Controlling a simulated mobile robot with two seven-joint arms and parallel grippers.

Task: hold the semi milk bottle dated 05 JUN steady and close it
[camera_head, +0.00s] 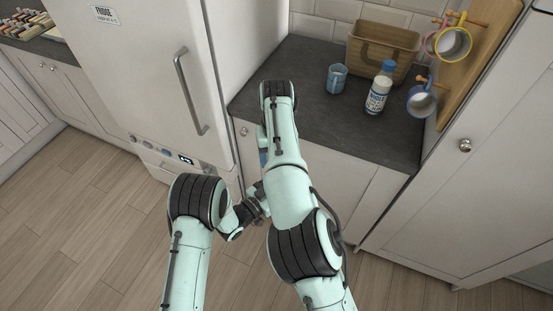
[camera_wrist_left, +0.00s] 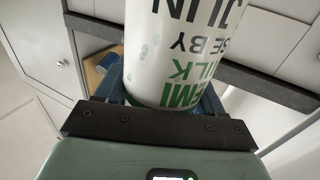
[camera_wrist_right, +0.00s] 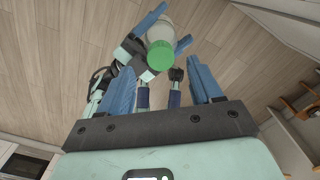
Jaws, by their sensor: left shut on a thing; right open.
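In the left wrist view my left gripper (camera_wrist_left: 160,98) is shut on a white milk bottle (camera_wrist_left: 185,50). Its print reads SEMI MILK in green and USE BY and JUN in dark letters; the day number is out of view. The right wrist view shows the bottle (camera_wrist_right: 160,27) end-on, with a green cap (camera_wrist_right: 160,55) at its near end. How tightly the cap sits cannot be told. My right gripper (camera_wrist_right: 161,78) is open, its blue fingers apart, with the cap in line between them and apart from it. The head view hides the held bottle behind my right arm.
Another bottle with a blue cap (camera_head: 379,90) stands on the slate worktop (camera_head: 310,110), beside a blue cup (camera_head: 337,78) and a wicker basket (camera_head: 383,45). Mugs (camera_head: 421,100) hang on a wooden rack (camera_head: 475,45) at right. A fridge (camera_head: 150,60) stands at left. Floor is open in front.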

